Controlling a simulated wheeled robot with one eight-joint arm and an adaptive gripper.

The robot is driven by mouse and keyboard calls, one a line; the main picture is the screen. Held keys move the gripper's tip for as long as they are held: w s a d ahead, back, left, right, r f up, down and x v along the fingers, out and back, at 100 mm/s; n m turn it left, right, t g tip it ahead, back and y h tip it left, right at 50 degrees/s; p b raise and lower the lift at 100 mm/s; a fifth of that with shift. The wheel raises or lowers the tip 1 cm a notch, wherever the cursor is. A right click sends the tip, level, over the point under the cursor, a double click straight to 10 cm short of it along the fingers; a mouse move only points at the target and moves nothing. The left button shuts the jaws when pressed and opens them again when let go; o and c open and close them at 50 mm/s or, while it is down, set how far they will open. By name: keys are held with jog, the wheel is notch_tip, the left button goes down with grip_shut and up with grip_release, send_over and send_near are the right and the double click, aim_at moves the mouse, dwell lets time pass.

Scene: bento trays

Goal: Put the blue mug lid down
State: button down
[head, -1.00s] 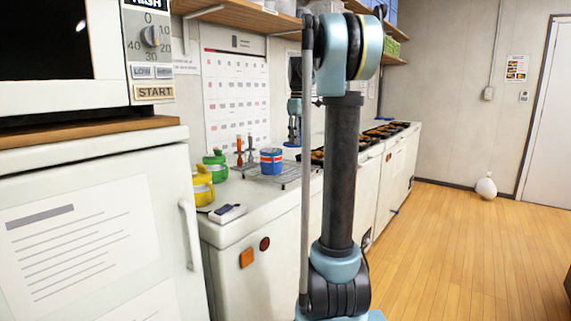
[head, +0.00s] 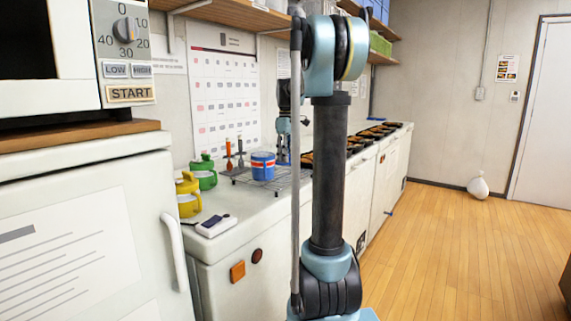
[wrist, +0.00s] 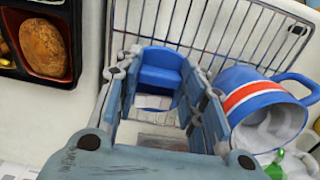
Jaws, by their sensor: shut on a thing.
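My gripper (wrist: 163,105) is shut on a blue lid (wrist: 160,72) that sits between its fingers, in the wrist view. The lid is over or on the wire rack (wrist: 215,25); I cannot tell whether it touches. The blue mug (wrist: 255,98), with a red and white stripe, lies right of the gripper in that view, its open mouth facing the camera. In the head view the mug (head: 263,168) stands on the rack, and my gripper (head: 283,155) is small, beside it on the right. The lid cannot be made out there.
A bento tray (wrist: 70,72) with food is at upper left in the wrist view. In the head view, a green mug (head: 205,178) and a yellow mug (head: 188,203) stand left of the rack. More trays (head: 380,131) line the counter further back.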

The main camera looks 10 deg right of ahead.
jog(key=shift+d+f, duration=0.1)
jog(key=shift+f, duration=1.3)
jog(key=c, duration=1)
grip_release()
jog(key=shift+f, duration=0.1)
jog(key=shift+c, duration=0.2)
notch_tip(320, 180, up, 12)
jog(key=shift+r, duration=0.1)
jog(key=s+a+f+m+t, duration=0.1)
jog(key=s+f+m, duration=0.3)
jog(key=s+f, duration=1.1)
jog(key=s+a+f+m+t, duration=0.1)
jog(key=s+f+m, duration=0.3)
jog(key=s+f, duration=1.2)
jog(key=s, duration=0.7)
jog(key=shift+s+m, duration=0.3)
jog(key=shift+m, duration=0.1)
